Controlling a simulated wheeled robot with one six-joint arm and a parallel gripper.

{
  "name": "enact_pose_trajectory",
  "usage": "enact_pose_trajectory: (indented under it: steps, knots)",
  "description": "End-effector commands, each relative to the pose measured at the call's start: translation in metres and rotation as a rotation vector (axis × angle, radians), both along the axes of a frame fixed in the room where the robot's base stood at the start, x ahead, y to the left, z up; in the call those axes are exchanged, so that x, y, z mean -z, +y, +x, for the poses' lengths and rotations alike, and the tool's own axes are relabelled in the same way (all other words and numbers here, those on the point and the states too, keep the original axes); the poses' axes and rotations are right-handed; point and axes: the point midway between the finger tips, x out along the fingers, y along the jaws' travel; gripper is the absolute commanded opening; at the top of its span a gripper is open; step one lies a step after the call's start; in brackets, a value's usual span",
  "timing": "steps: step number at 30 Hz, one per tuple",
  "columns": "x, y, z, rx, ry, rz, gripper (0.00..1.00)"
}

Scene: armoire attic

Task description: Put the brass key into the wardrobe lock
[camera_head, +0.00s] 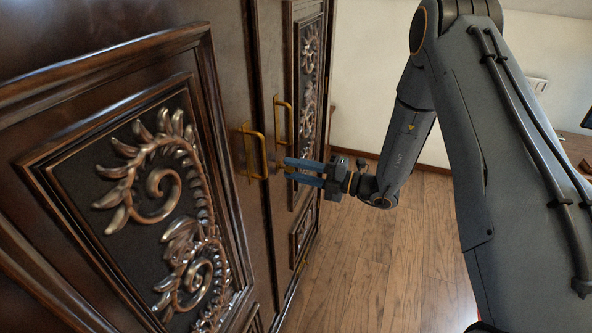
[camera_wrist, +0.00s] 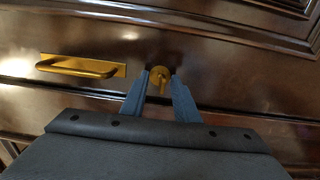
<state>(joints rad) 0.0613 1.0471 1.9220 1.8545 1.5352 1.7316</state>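The wardrobe (camera_head: 233,95) is dark, carved wood and fills the left of the head view. My gripper (camera_head: 285,169) reaches left to the door front, beside the brass handles. In the wrist view, the two blue fingers of my gripper (camera_wrist: 160,77) point at the door with a gap between them. How far the key sits in the lock is hidden.
A brass handle (camera_head: 252,152) stands out from the near door, and a second handle (camera_head: 284,118) from the far door. Wooden floor (camera_head: 385,262) lies clear to the right.

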Motion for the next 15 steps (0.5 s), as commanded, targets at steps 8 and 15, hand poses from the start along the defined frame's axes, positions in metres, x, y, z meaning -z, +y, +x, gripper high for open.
enact_pose_trajectory:
  steps: [8, 15]
  knots:
    - [0.000, -0.001, 0.000, 0.001, 0.000, 0.000, 0.28]
    - [0.002, -0.027, -0.008, 0.005, -0.001, 0.001, 0.28]
